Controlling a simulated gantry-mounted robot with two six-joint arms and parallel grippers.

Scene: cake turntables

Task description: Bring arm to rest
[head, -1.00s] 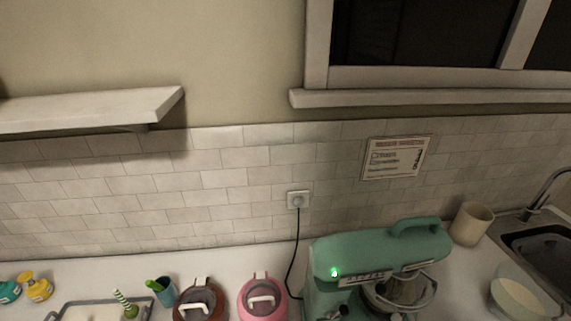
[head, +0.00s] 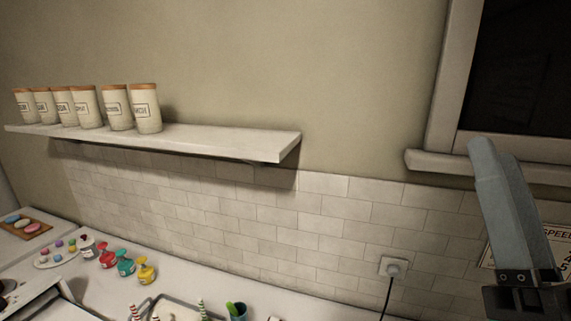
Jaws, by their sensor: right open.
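My right gripper (head: 505,205) is raised at the right side of the head view, in front of the tiled wall and the window frame. Its blue-grey finger points up and its dark mount is at the bottom edge. The gripper is open, and nothing shows in it. It is well above the counter (head: 190,282) and apart from the things on it. My left gripper is not in view.
A wall shelf (head: 225,139) holds several lidded canisters (head: 118,108). A plugged socket (head: 393,268) and sign (head: 560,250) are at right.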

